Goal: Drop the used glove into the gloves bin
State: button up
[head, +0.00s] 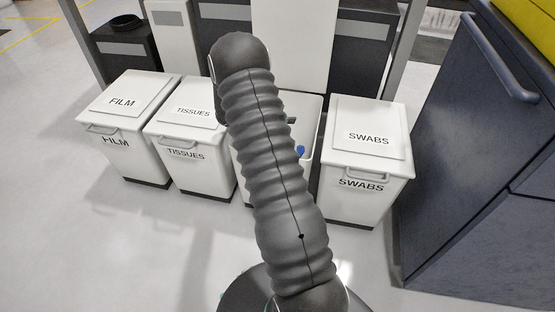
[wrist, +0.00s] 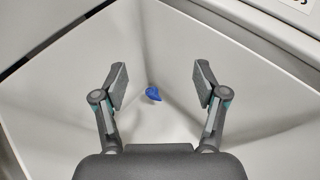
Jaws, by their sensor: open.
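A small crumpled blue thing, which looks like the used glove (wrist: 153,93), lies low inside an open white bin (wrist: 60,85) in the wrist view. In the head view, blue of the glove (head: 300,150) shows inside the open bin (head: 312,122), just right of my arm. My arm covers much of this bin, and no label on it is readable. My gripper (wrist: 160,80) is open and empty, its two fingers wide apart above the bin's inside. The glove appears between and below the fingers, apart from them. In the head view my gripper is mostly hidden.
Lidded white bins marked FILM (head: 122,125) and TISSUES (head: 187,150) stand left of the open bin. A lidded SWABS bin (head: 366,160) stands to its right. A dark cabinet (head: 480,150) fills the right side. The floor (head: 90,240) in front left is clear.

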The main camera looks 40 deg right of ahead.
jog(key=v, duration=1.2)
jog(key=s+a+r+m+t+y, duration=0.1)
jog(key=s+a+r+m+y, duration=0.65)
jog(key=s+r, duration=0.7)
jog(key=s+a+r+m+t+y, duration=0.2)
jog(key=s+a+r+m+t, duration=0.1)
jog(key=s+a, duration=0.5)
jog(key=s+a+r+m+t+y+p, duration=0.1)
jog(key=s+a+r+m+t+y, duration=0.1)
jog(key=s+a+m, duration=0.4)
jog(key=s+a+r+y, duration=0.1)
jog(key=s+a, duration=0.1)
jog(key=shift+a+r+t+p, duration=0.3)
jog(key=shift+a+r+t, duration=0.1)
jog(key=shift+s+a+y, duration=0.45)
jog(key=shift+s+a, duration=0.05)
jog(key=shift+c, duration=0.3)
